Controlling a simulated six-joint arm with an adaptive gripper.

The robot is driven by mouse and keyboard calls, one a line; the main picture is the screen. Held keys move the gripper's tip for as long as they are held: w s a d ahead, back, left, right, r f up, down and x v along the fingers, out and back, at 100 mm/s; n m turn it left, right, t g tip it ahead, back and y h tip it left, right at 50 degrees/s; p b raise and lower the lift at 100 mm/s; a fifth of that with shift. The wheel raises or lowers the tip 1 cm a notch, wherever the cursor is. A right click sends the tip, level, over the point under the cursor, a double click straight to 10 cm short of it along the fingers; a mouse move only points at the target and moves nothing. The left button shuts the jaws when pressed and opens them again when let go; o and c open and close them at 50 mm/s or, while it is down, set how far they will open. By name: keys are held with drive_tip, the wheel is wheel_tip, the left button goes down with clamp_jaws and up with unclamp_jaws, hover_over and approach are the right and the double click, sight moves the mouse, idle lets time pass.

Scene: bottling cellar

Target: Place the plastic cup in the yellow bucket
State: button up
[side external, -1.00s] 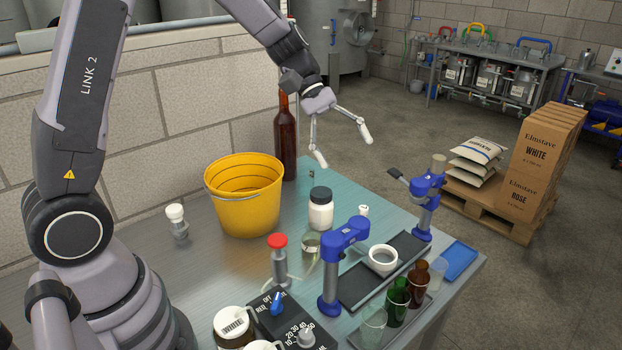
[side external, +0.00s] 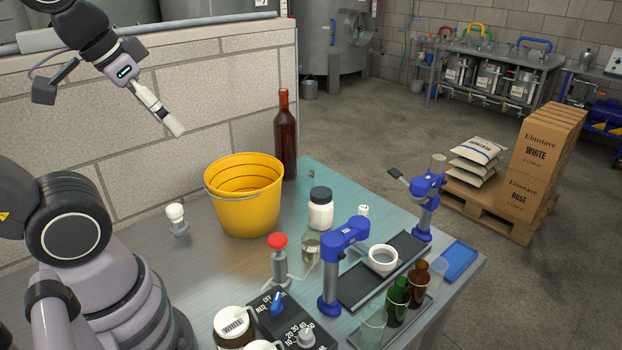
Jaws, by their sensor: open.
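The yellow bucket (side external: 245,212) stands upright on the metal worktop, left of the tall brown bottle; its mouth is open and no cup shows inside, though its floor is hidden. A clear cup (side external: 373,327) stands at the front edge beside the green bottle, and another translucent cup (side external: 438,274) stands by the blue tray; I cannot tell which is the task's plastic cup. My gripper (side external: 172,124) is raised left of and above the bucket, away from both cups. It is open, seen nearly edge-on, with nothing visible between its fingers.
A tall brown bottle (side external: 285,140) stands behind the bucket and a white jar (side external: 320,210) to its right. Blue-headed stands (side external: 345,238), small bottles (side external: 397,300) and a control box (side external: 292,325) crowd the front. The wall (side external: 150,160) is behind.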

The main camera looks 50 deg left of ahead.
drive_tip(key=w+d+f+n+g+h, duration=0.2)
drive_tip(key=w+d+f+n+h, duration=0.15)
drive_tip(key=w, duration=0.45)
drive_tip(key=w+d+f+n+g+h, duration=0.1)
drive_tip(key=w+d+f+n+h, duration=0.2)
drive_tip(key=w, duration=0.5)
drive_tip(key=w+d+f+n+g+h, duration=0.2)
drive_tip(key=w+d+n, duration=0.2)
drive_tip(key=w, duration=0.4)
drive_tip(key=w+d+f+n+t+h, duration=0.1)
drive_tip(key=w+d+f+n+h, duration=0.15)
drive_tip(key=w+f+n, duration=0.5)
drive_tip(key=n+t+h, duration=0.2)
drive_tip(key=n+t, duration=0.1)
approach(446, 270)
drive_tip(key=shift+w+d+f, duration=0.55)
drive_tip(key=shift+w+d, duration=0.1)
drive_tip(key=shift+w, duration=0.05)
drive_tip(key=shift+x, duration=3.1)
drive_tip(key=shift+a+f, duration=0.1)
drive_tip(key=shift+f, duration=0.1)
drive_tip(key=shift+c, duration=0.3)
